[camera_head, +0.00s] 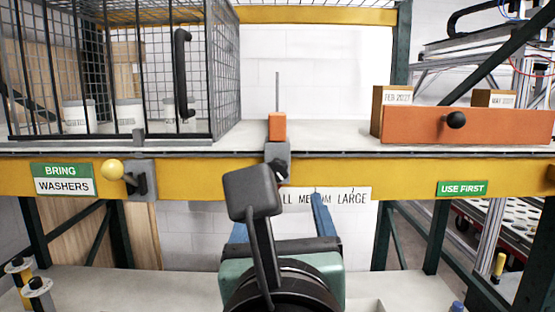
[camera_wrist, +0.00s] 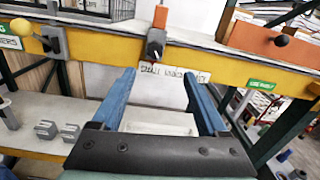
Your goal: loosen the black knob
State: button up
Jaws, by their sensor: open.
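A small black knob (camera_head: 282,171) sits on the front of a grey bracket (camera_head: 277,151) on the yellow shelf beam. The knob also shows in the wrist view (camera_wrist: 154,49), above and beyond my fingertips. An orange block (camera_head: 277,125) with a thin upright rod stands above the bracket. My gripper (camera_head: 283,208) is open and empty, with its blue fingers pointing toward the beam. In the wrist view my gripper (camera_wrist: 158,74) has a wide gap between its fingers, apart from the knob. In the head view a dark part of mine hides much of the left finger.
A yellow-ball lever (camera_head: 112,169) sits on the beam to the left. A wire cage (camera_head: 215,80) stands on the shelf at left. An orange drawer (camera_head: 420,123) with its own black knob is at right. Grey clamp-like pieces (camera_wrist: 58,131) lie on the lower shelf.

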aim_at(277, 174)
jog(key=w+p, duration=0.1)
jog(key=w, duration=0.3)
jog(key=w+p, duration=0.2)
jog(key=w, duration=0.1)
jog(key=w+p, duration=0.2)
jog(key=w, duration=0.2)
jog(key=shift+w+a+f, duration=0.2)
jog(key=shift+w+a, duration=0.05)
jog(key=shift+w, duration=0.1)
jog(key=shift+w+f, duration=0.1)
jog(key=shift+w, duration=0.5)
jog(key=shift+c, duration=0.2)
grip_shut()
